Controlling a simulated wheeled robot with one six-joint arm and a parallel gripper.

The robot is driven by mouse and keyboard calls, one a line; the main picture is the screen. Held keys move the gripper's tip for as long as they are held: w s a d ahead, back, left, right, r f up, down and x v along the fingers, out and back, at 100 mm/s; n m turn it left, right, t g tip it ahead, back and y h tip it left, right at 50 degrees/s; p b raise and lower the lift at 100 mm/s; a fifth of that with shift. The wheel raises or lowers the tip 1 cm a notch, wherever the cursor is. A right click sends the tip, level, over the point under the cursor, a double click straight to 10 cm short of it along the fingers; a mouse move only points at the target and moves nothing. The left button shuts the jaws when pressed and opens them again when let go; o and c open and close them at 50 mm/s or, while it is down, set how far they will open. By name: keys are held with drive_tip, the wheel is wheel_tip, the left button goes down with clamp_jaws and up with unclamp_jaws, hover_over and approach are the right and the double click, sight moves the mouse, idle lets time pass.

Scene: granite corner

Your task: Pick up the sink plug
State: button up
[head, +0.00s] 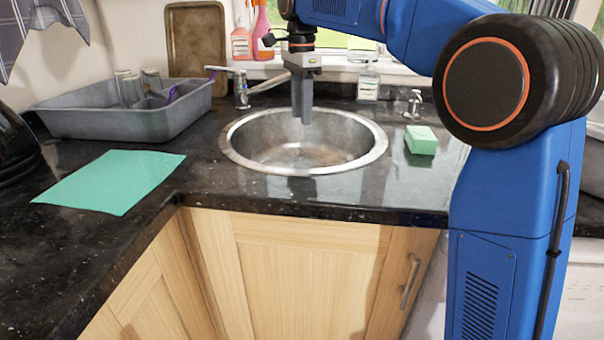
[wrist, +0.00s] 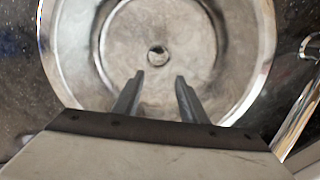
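The round steel sink (head: 240,152) is set in the dark counter, and my gripper (head: 303,120) hangs over it, pointing down. The sink also fills the top of the wrist view (wrist: 110,55). There, a small round fitting (wrist: 157,56) with a dark patch lies in the middle of the basin floor. I cannot tell whether it is the sink plug or the bare drain. In the wrist view my gripper (wrist: 159,79) has its two fingers apart with nothing between them, and the fitting shows just beyond the gap. No other plug is clear in either view.
A tap (head: 240,90) stands behind the sink to the left. A grey dish tray (head: 105,122) with glasses and a green cloth (head: 112,181) lie left. A green sponge (head: 421,140) and a soap dispenser (head: 413,104) are right. Bottles stand on the sill.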

drive_tip(key=f, duration=1.7)
drive_tip(key=shift+s+d, duration=0.1)
drive_tip(key=shift+s, duration=0.1)
clamp_jaws()
